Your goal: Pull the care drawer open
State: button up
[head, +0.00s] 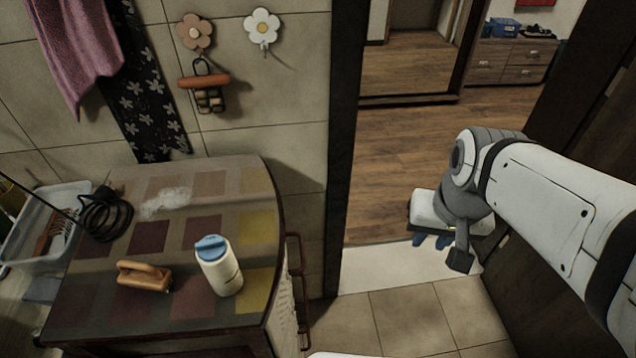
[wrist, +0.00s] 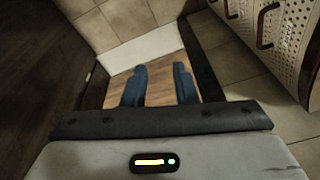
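My gripper (head: 431,241) hangs over the doorway threshold in the head view, right of the cabinet (head: 170,335). Its two blue fingers stand apart with nothing between them in the wrist view (wrist: 159,85). The cabinet's front, with white perforated panels (wrist: 297,35), shows at the top right of the wrist view. A curved handle (wrist: 264,25) stands out from one panel, and another handle (wrist: 222,8) is at the top edge. In the head view the handles (head: 294,258) show edge-on at the cabinet's right side. My gripper is apart from them. Which drawer is the care drawer, I cannot tell.
A door frame (head: 345,130) stands between cabinet and doorway. Tiled floor (head: 400,322) in front is clear.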

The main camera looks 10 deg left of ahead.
jog(key=a+f+m+g+y+b, duration=0.4)
jog(key=f+m+b, duration=0.35)
jog(key=f, duration=0.55)
jog(key=m+g+y+b, duration=0.2)
jog(key=m+y+b, duration=0.9)
jog(key=m+b, duration=1.05)
send_near(305, 288)
jog(key=a+m+p, duration=0.2)
jog(key=m, duration=0.1)
jog(key=shift+f+b+x, duration=0.25)
jog(key=shift+b+x, duration=0.5)
jog(key=shift+x, duration=1.3)
jog(key=shift+f+b+x, duration=0.2)
jog(key=shift+b+x, duration=0.5)
jog(key=shift+x, duration=1.4)
jog(key=shift+s+d, duration=0.15)
jog(key=shift+d, duration=0.05)
jog(key=shift+c, duration=0.4)
grip_shut()
